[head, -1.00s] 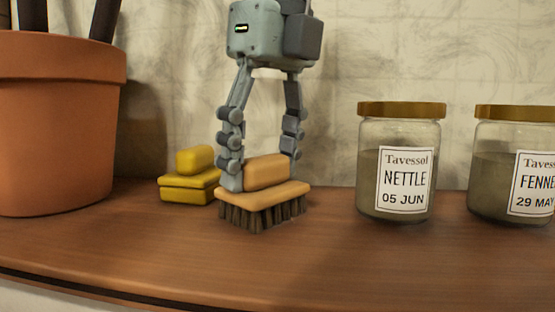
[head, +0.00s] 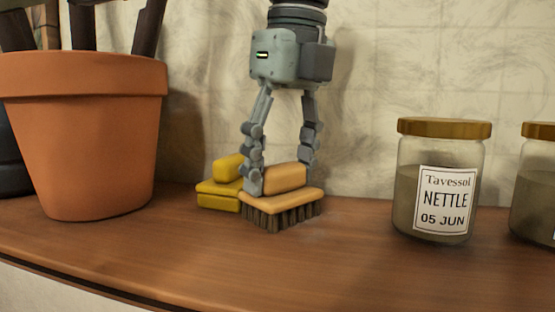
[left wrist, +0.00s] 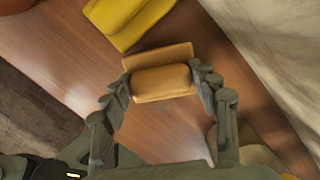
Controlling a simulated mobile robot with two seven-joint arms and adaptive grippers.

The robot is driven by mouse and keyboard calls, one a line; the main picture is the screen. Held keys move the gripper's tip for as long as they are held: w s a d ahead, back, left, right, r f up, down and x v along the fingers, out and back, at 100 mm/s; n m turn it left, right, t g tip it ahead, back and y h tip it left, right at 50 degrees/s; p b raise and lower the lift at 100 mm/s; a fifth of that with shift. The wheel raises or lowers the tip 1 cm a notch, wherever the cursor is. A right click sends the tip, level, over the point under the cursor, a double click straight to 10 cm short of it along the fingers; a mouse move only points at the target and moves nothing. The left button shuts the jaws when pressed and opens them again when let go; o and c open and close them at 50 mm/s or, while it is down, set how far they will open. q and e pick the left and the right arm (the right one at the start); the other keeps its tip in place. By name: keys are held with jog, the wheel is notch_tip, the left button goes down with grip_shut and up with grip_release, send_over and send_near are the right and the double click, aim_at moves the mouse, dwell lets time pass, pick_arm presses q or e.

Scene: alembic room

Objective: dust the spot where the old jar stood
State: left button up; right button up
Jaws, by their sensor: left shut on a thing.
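My left gripper (head: 281,176) is shut on the tan handle block of a brush (head: 282,198), with one finger on each side. The brush is upright with its dark bristles down, at or just above the wooden shelf; I cannot tell whether they touch. A faint pale, dusty-looking patch (head: 322,222) shows on the wood beside the bristles. In the left wrist view the brush (left wrist: 162,80) sits between the fingertips, and its bristles are hidden. A glass jar labelled NETTLE (head: 437,190) with a brass-coloured lid stands to the right. My right gripper is not in view.
A yellow two-part block (head: 218,188) lies close behind and left of the brush. A large terracotta pot (head: 85,140) stands at the left. Another jar (head: 535,200) is cut off at the right. The wooden shelf (head: 330,268) is clear in front and between brush and NETTLE jar.

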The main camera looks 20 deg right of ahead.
aim_at(313, 193)
pick_arm(q)
jog(key=shift+s+d+f+p, duration=0.1)
jog(key=shift+s+d+p, duration=0.15)
jog(key=shift+s+d, duration=0.5)
jog(key=shift+s+d+f+p, duration=0.1)
jog(key=shift+s+d+p, duration=0.15)
jog(key=shift+s+d, duration=0.5)
jog(key=shift+s+d+r+p, duration=0.1)
jog(key=shift+s+d+p, duration=0.2)
jog(key=shift+d, duration=0.35)
jog(key=shift+s+d+r+p, duration=0.1)
jog(key=shift+s+d+p, duration=0.2)
jog(key=shift+d, duration=0.3)
jog(key=shift+s+d+p, duration=0.3)
jog(key=shift+d, duration=0.35)
jog(key=shift+w+a, duration=0.1)
